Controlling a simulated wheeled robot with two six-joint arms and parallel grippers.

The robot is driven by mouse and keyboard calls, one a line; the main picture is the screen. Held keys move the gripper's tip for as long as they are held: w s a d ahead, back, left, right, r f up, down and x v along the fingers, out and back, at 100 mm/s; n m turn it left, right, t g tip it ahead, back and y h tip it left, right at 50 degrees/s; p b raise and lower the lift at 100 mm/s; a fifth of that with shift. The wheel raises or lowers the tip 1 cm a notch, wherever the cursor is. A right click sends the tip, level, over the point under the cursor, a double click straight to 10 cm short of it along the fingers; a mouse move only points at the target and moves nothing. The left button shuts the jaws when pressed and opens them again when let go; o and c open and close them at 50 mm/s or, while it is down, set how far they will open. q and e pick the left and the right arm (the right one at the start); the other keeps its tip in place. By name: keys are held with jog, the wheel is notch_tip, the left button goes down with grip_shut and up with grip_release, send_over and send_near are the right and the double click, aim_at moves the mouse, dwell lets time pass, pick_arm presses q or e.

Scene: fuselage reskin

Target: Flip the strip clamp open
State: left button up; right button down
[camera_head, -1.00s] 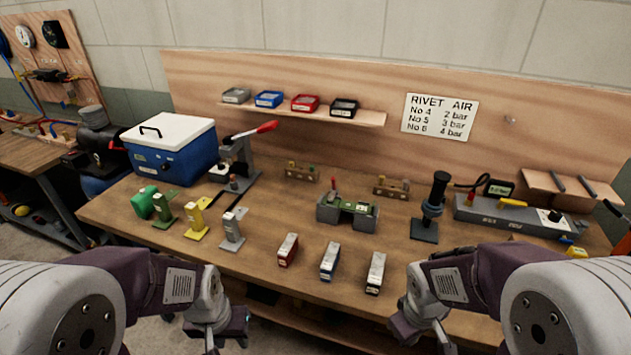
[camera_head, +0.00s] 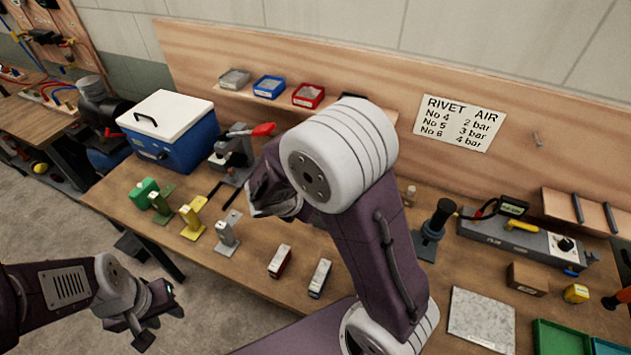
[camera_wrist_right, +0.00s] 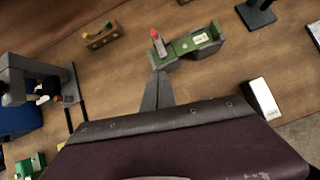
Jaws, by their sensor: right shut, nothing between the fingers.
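The likely strip clamp is a green and grey bench fixture (camera_wrist_right: 190,45) with a red-tipped lever (camera_wrist_right: 156,42) standing up at its left end in the right wrist view. In the head view my right arm hides it. My right gripper (camera_wrist_right: 154,74) is shut and empty, its tips pointing toward the lever end of the fixture; I cannot tell whether they touch it. In the head view the right gripper (camera_head: 262,207) is above the bench, left of the arm's big white joint. My left gripper (camera_head: 152,318) hangs low off the bench's front edge, and its jaw gap is unclear.
A press with a red handle (camera_head: 232,150) and a blue cooler box (camera_head: 168,135) stand at the back left. Green, yellow and grey stands (camera_head: 228,235) and small blocks (camera_head: 280,260) line the front. A black-knobbed tool (camera_head: 434,230) stands to the right.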

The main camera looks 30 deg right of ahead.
jog(key=x, duration=0.3)
jog(key=d+r+x, duration=0.1)
jog(key=x, duration=0.3)
jog(key=w+x, duration=0.1)
jog(key=x, duration=0.2)
jog(key=shift+d, duration=0.55)
jog(key=shift+w+d+r, duration=0.2)
jog(key=shift+d+r, duration=0.05)
jog(key=shift+d, duration=0.35)
jog(key=shift+w, duration=0.15)
